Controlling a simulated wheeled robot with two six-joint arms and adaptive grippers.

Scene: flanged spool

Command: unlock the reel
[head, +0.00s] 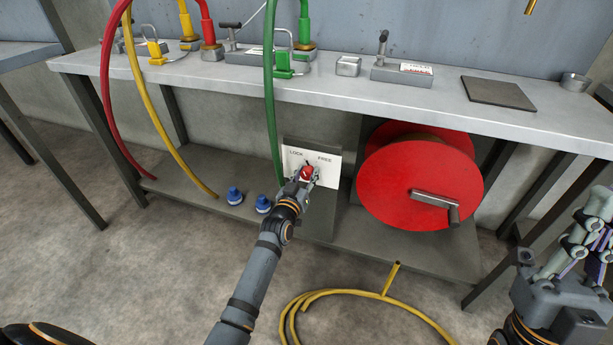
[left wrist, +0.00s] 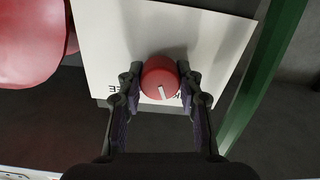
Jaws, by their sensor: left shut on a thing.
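The red lock knob (head: 307,173) sits on a white panel (head: 328,174) marked LOCK on the left and FREE on the right, below the bench. My left gripper (head: 304,178) is shut on the knob. In the left wrist view the knob (left wrist: 160,76) lies between both fingers of my left gripper (left wrist: 158,82), and its white mark points toward the labelled edge, between the two partly hidden words. The red reel (head: 420,178) with a grey crank handle (head: 436,203) stands right of the panel.
A green hose (head: 269,100) hangs just left of the panel. Red (head: 106,90) and yellow (head: 160,120) hoses hang farther left. Two blue caps (head: 235,196) (head: 263,204) lie on the lower shelf (head: 190,185). A yellow hose coil (head: 385,295) lies on the floor.

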